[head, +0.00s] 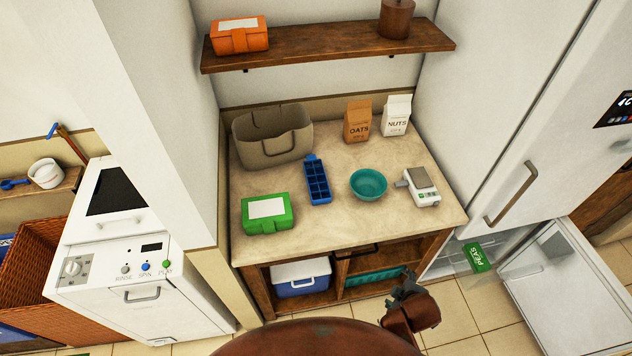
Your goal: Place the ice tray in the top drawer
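The blue ice tray (318,185) lies flat on the countertop (330,222), between a green box and a teal bowl, with its compartments facing up. At the lower right, the freezer door (565,290) of the white fridge (500,120) stands open. A clear-looking drawer (445,262) shows in the opening, with a green peas package (477,257) at it. I cannot tell how many drawers there are. My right gripper (408,286) is low in front of the counter, well apart from the tray; its fingers are too small and dark to read. My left gripper is out of view.
The green box (267,214), teal bowl (368,184), scale (421,187), beige basket (272,138), oats (357,121) and nuts (397,115) stand on the counter. A wooden shelf (325,42) hangs above. The open freezer door takes up floor room at right.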

